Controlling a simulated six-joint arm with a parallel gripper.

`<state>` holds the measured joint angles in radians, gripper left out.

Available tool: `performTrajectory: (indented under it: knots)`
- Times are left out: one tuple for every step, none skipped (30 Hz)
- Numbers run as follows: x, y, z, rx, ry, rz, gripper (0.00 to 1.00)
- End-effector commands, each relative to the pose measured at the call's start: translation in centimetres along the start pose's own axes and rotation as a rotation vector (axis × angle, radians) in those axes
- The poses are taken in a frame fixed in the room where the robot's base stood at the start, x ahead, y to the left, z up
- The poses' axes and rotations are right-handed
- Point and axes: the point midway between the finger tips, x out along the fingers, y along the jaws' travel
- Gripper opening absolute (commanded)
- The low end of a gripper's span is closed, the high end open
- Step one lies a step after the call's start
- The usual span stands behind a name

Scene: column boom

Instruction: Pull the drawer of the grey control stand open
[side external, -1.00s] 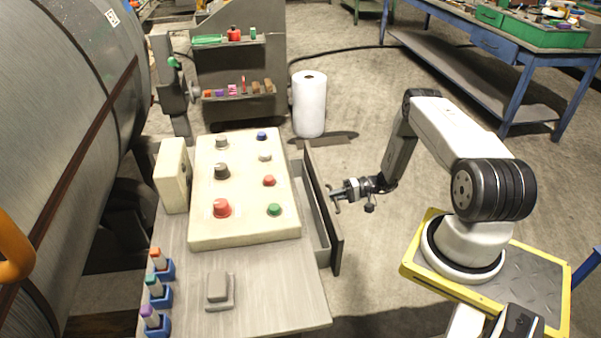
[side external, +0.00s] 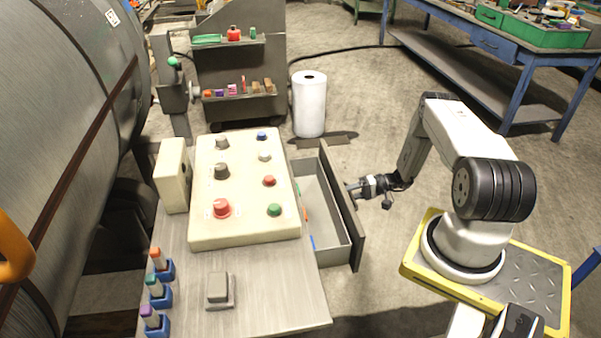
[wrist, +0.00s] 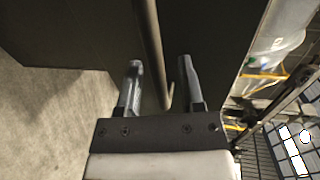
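The grey control stand (side external: 270,308) stands at left centre in the side view, with a cream button panel on top. Its drawer (side external: 333,225) is partly out on the stand's right side, and its inside shows with a few small coloured items. The dark drawer front (side external: 345,212) faces my arm. My gripper (side external: 353,194) is at the drawer front's outer face. In the wrist view, a thin bar handle (wrist: 149,45) on the dark front (wrist: 85,35) runs between the two fingers of my gripper (wrist: 160,72). The fingers are apart, with a visible gap right of the bar.
A white roll (side external: 309,105) stands on the floor behind the drawer. A blue workbench (side external: 480,50) is at the back right. A large grey cylinder (side external: 60,150) fills the left. Floor between drawer and my yellow-edged base is clear.

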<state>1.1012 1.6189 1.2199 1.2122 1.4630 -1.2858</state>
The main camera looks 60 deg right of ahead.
Motion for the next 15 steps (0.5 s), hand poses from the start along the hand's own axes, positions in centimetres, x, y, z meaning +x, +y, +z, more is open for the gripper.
performTrajectory:
  knots:
    - [0.0,0.0,0.0,0.001,-0.001,0.0,0.49]
    - [0.0,0.0,0.1,0.001,-0.001,0.0,0.49]
    - [0.1,0.0,0.1,0.001,-0.002,-0.001,0.49]
    - [0.1,0.0,0.1,0.001,-0.002,-0.001,0.49]
    - [0.1,0.0,0.1,0.001,-0.002,-0.001,0.49]
    - [0.2,0.0,0.1,0.001,-0.003,-0.001,0.49]
    - [0.3,-0.1,0.1,0.001,-0.003,-0.001,0.49]
    - [0.5,-0.1,0.1,0.001,-0.004,-0.001,0.49]
    - [0.7,-0.1,0.1,0.0,-0.004,-0.001,0.49]
    - [0.8,-0.2,0.1,0.0,-0.005,-0.001,0.49]
    - [1.0,-0.2,0.1,0.0,-0.005,-0.001,0.49]
    - [1.3,-0.3,0.1,0.0,-0.004,-0.002,0.49]
    - [1.6,-0.3,0.1,0.0,-0.004,-0.002,0.49]
    - [1.9,-0.4,0.1,0.0,-0.004,-0.002,0.49]
    - [2.3,-0.5,0.1,0.0,-0.006,-0.001,0.49]
